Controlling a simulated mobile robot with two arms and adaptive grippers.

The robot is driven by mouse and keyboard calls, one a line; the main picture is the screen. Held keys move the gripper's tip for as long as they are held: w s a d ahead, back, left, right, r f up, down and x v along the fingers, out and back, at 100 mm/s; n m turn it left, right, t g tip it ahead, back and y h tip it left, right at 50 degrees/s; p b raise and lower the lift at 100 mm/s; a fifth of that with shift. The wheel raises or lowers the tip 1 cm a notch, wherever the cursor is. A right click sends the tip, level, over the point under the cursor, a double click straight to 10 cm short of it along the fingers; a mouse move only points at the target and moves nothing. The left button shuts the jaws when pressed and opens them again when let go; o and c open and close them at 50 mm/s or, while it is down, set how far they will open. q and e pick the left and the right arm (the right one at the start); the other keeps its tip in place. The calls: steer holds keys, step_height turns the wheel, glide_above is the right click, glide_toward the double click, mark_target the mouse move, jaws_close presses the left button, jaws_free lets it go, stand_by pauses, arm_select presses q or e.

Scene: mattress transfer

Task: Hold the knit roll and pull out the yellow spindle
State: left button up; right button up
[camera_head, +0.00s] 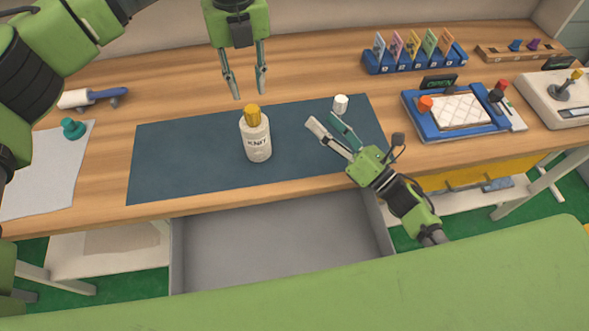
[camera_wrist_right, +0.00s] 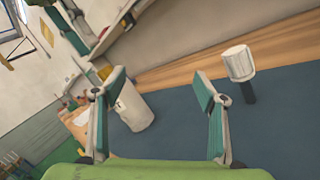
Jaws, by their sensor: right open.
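The knit roll (camera_head: 257,142) is a cream cylinder labelled "KNIT", standing upright on the dark mat (camera_head: 185,160). The yellow spindle (camera_head: 252,114) sticks out of its top. My left gripper (camera_head: 246,92) hangs above the spindle, its fingers apart and pointing down, not touching it. My right gripper (camera_head: 322,122) is open and empty to the right of the roll, its fingers facing it.
A small white-topped peg (camera_head: 341,103) stands on the mat just behind my right gripper; it also shows in the right wrist view (camera_wrist_right: 239,64). A blue rack of cards (camera_head: 415,58) and a blue-framed tray (camera_head: 412,120) stand right. An open grey drawer (camera_head: 280,240) lies below the front edge.

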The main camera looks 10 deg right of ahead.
mark_target(255, 139)
steer(key=s+a+f+n, duration=0.1)
steer(key=s+a+n, duration=0.1)
steer(key=a, duration=0.1)
steer(key=s+a+f+n+g, duration=0.1)
steer(key=s+a+f+n, duration=0.1)
steer(key=s+a, duration=0.1)
steer(key=s+a+f+n+g, duration=0.1)
steer(key=s+a+f+n, duration=0.1)
steer(key=s+a+n, duration=0.1)
steer(key=shift+s+a+h, duration=0.1)
steer(key=shift+h, duration=0.2)
steer(key=shift+a+f, duration=0.1)
steer(key=shift+a, duration=0.1)
steer(key=x, duration=1.3)
steer(key=shift+w+f, duration=0.2)
steer(key=shift+w, duration=0.1)
